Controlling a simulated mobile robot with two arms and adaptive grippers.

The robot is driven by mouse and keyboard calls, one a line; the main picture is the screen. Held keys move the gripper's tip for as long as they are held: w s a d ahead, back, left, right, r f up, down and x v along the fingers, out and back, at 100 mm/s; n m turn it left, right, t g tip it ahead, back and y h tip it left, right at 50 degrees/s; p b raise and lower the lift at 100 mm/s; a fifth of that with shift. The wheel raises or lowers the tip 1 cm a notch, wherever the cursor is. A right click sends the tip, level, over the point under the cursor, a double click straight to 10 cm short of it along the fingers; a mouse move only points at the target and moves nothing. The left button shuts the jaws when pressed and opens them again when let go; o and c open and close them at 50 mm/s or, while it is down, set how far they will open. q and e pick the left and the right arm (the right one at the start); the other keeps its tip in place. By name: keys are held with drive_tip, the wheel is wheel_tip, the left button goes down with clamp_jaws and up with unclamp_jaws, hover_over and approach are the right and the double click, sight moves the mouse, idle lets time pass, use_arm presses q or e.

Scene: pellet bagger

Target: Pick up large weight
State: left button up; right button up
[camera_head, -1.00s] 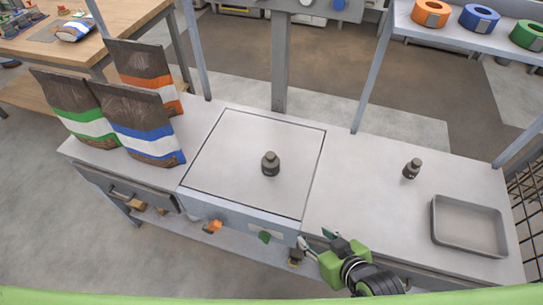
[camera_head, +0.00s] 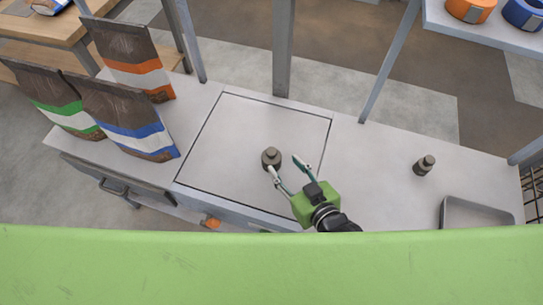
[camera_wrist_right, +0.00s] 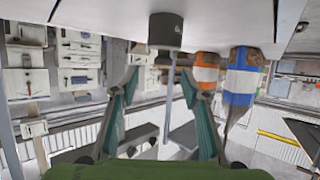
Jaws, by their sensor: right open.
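A dark knobbed weight (camera_head: 271,157), which looks slightly the larger of two, stands upright on the square scale plate (camera_head: 232,140). A similar weight (camera_head: 424,165) stands on the bench to the right. My right gripper (camera_head: 284,167) is open over the plate's right side, its fingers pointing toward the weight on the plate. One fingertip overlaps that weight's lower edge in the head view; I cannot tell whether they touch. In the right wrist view, the picture is inverted and the weight (camera_wrist_right: 165,30) appears beyond and between the fingertips. My left gripper is not in view.
Bags with green, blue (camera_head: 130,122) and orange (camera_head: 135,62) bands stand on the bench at left. A grey metal tray (camera_head: 475,214) is at right. Posts rise behind the plate. A shelf with an orange spool (camera_head: 470,9) is at upper right. The bench between plate and tray is mostly clear.

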sight(272, 151)
drive_tip(key=x, duration=0.3)
drive_tip(key=shift+d, duration=0.1)
drive_tip(key=shift+w+f, duration=0.1)
drive_tip(key=shift+w, duration=0.05)
drive_tip(key=shift+w+a, duration=0.2)
drive_tip(key=shift+a, duration=0.1)
drive_tip(key=x, duration=0.2)
drive_tip(key=p+x, duration=0.1)
drive_tip(key=x, duration=0.1)
drive_tip(key=shift+w+a, duration=0.2)
drive_tip(key=shift+a, duration=0.25)
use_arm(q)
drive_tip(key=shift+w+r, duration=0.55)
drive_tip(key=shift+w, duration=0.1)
use_arm(e)
drive_tip(key=c, duration=0.4)
clamp_jaws()
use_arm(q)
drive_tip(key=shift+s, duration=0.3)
use_arm(e)
drive_tip(key=shift+w+r, duration=0.1)
drive_tip(key=shift+r, duration=0.15)
